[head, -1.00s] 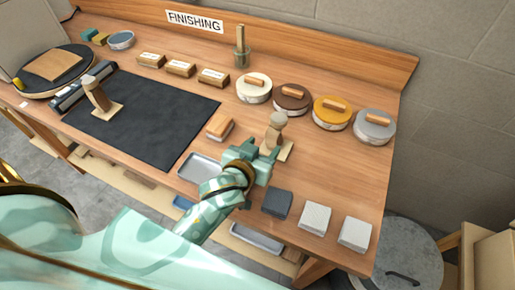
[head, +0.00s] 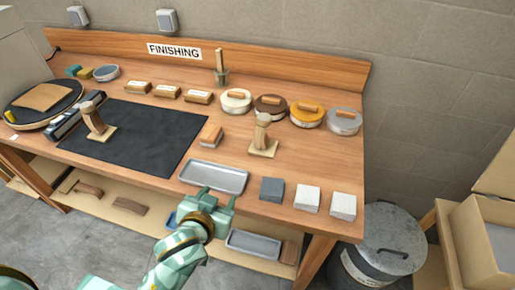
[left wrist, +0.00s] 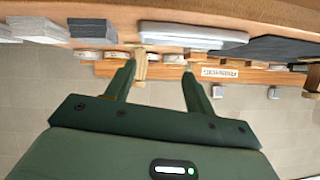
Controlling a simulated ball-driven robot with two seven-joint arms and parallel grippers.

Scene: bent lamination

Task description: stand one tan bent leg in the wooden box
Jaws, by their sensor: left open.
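One tan bent leg (head: 262,133) stands on a square tan base near the middle right of the bench. A second tan bent piece (head: 95,122) stands tilted on a similar base on the black mat. My left gripper (head: 208,192) is open and empty at the bench's front edge, apart from the nearer leg. In the left wrist view its fingers (left wrist: 158,82) are spread, with a tan post (left wrist: 140,66) beyond them. A tan box (head: 485,245), perhaps the wooden one, is cut off at the right edge; little of its inside shows. My right gripper is not in view.
A grey metal tray (head: 213,177) lies just beyond the left gripper. Grey and white blocks (head: 307,198) line the front right. Round tins (head: 306,114) stand behind the leg. A lidded metal bin (head: 383,245) stands between bench and box. Curved brown pieces (head: 130,206) lie on the lower shelf.

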